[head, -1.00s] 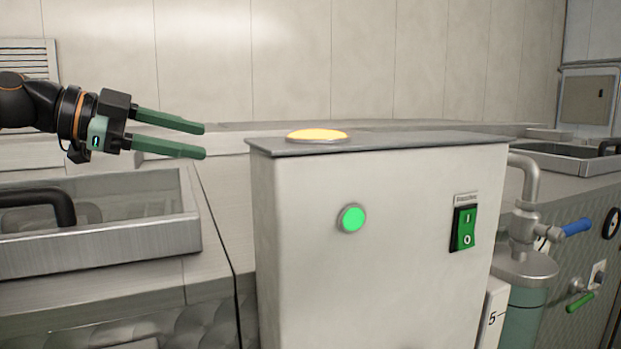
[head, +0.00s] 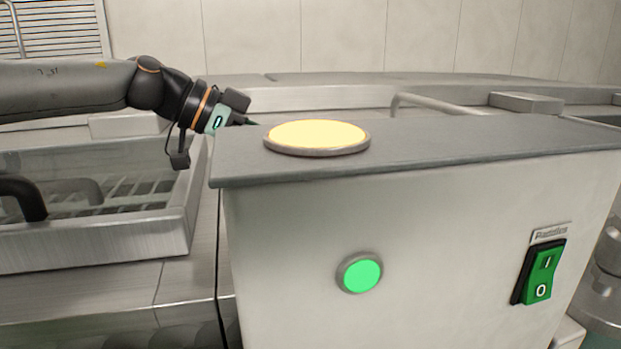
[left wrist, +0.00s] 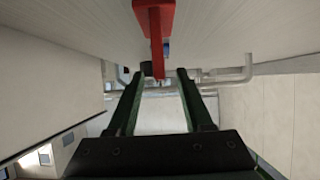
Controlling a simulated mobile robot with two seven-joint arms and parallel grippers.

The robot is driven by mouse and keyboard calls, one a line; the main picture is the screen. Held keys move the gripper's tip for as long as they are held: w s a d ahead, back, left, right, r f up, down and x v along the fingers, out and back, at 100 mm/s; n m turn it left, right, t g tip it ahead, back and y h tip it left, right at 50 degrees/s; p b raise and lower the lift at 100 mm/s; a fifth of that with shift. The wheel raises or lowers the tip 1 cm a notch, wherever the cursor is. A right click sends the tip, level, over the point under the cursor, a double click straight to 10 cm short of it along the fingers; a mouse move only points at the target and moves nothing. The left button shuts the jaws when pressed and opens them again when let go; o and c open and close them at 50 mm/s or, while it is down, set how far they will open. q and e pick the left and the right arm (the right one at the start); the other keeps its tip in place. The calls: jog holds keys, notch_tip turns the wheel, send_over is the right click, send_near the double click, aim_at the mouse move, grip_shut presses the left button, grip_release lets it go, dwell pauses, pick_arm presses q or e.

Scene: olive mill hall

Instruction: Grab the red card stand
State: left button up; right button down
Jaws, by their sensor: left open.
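The red card stand (left wrist: 155,22) shows in the left wrist view, at the top middle, against a pale grooved surface. Its narrow lower end reaches down between the tips of my left gripper (left wrist: 158,76). The two green fingers are apart, and the picture does not show whether they touch the stand. In the head view my left gripper (head: 247,123) is at the left rear of the cabinet top, with its fingers mostly hidden. The card stand does not show in the head view. My right gripper is in neither view.
A pale cabinet (head: 300,230) with a grey top stands close in front. It bears a lit yellow disc (head: 318,134), a green round light (head: 360,273) and a green rocker switch (head: 541,272).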

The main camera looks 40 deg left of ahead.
pick_arm(q)
jog(key=shift+p+x, duration=0.35)
jog(key=shift+x, duration=2.9)
jog(key=shift+c, duration=0.2)
grip_shut()
